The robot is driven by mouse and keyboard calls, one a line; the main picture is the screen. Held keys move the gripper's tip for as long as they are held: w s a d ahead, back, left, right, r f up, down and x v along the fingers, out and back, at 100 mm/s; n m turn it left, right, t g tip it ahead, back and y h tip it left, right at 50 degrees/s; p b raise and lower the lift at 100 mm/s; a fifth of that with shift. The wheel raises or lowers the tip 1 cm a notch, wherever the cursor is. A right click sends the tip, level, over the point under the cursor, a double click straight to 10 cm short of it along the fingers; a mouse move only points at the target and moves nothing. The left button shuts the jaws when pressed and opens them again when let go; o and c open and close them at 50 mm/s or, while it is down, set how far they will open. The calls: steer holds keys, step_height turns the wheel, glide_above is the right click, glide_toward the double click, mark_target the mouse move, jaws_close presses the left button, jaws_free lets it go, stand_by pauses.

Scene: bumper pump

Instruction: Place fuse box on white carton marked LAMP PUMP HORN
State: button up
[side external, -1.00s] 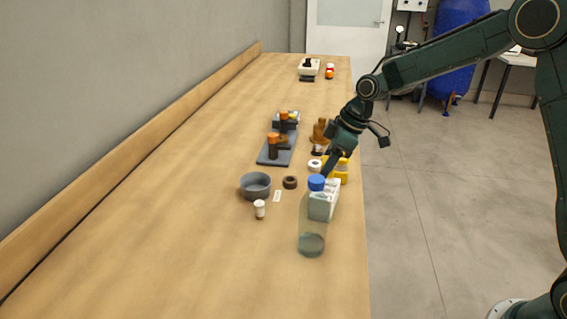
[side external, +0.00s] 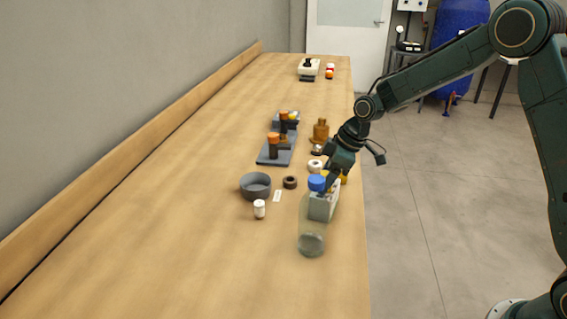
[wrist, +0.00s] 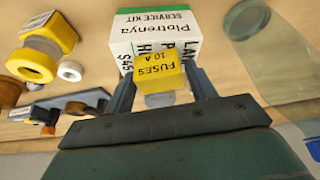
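The yellow fuse box (wrist: 160,69), marked FUSES 10 A, is between the two fingers of my gripper (wrist: 163,88) in the wrist view, with a finger against each side. The white carton (wrist: 153,32) with a green band and partly covered dark lettering lies just beyond and beneath it. In the side view the carton (side external: 321,208) stands near the right table edge, and my gripper (side external: 328,187) points down at its top. The fuse box is not clearly visible there. I cannot tell whether it touches the carton.
A clear bottle with a blue cap (side external: 312,238) stands right in front of the carton. A grey bowl (side external: 255,185), a small white-capped jar (side external: 260,209) and a dark ring (side external: 290,182) are to the left. Tape rolls and a yellow block (wrist: 52,34) are close by. The table's left side is clear.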

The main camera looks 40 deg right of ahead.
steer(key=shift+o, duration=0.7)
steer(key=shift+r, duration=0.1)
steer(key=shift+r, duration=0.15)
steer(key=v, duration=1.2)
